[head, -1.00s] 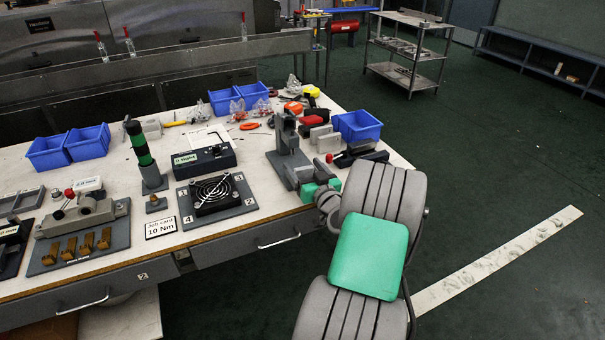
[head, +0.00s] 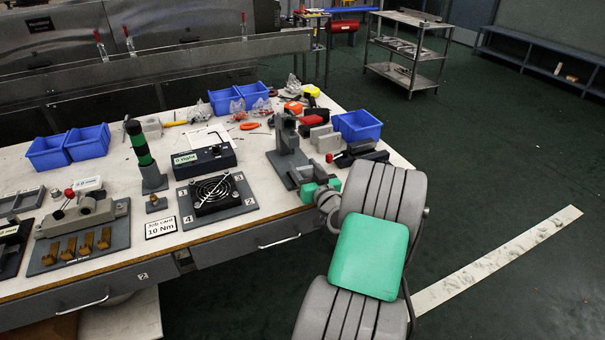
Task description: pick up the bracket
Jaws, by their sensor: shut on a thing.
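A grey upright piece with a flat foot, which looks like the bracket (head: 286,137), stands near the right end of the workbench. My gripper (head: 297,176) is low at the front of this piece, with the green wrist band just behind it. The jaws are shut on the bracket, though the fingertips are small and grey against grey, so the exact contact is hard to see. I cannot tell any gap between the bracket and the bench.
A fan on a numbered plate (head: 236,202) and a black box (head: 204,159) lie left of the gripper. Grey blocks (head: 322,136), a red-knobbed tool (head: 350,153) and a blue bin (head: 360,124) stand close on the right. The bench's front edge (head: 262,222) runs below.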

